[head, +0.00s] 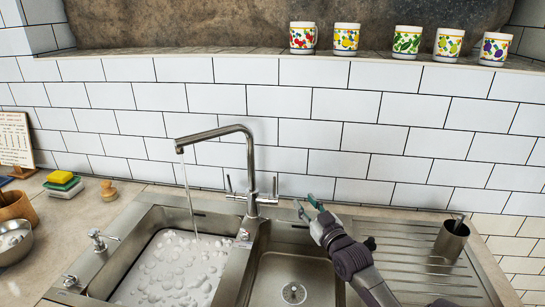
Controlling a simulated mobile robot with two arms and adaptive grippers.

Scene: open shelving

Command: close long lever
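A steel faucet (247,160) stands behind the sink with a long angled spout, and water runs from it into the left basin. It has a thin upright lever (229,184) on its left and another upright lever (276,187) on its right. I cannot tell for certain which one is the long lever. My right gripper (306,204) comes in from the lower right, with its greenish fingertips spread and nothing between them. It is to the right of the right lever, apparently apart from it. My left gripper is not in view.
The left basin (138,250) holds sudsy water; the right basin (262,273) looks empty. A metal cup (451,240) stands on the ribbed drainboard (408,248). Small cross-handled taps (97,239) sit on the sink's left rim. Several painted mugs (345,38) line the ledge above.

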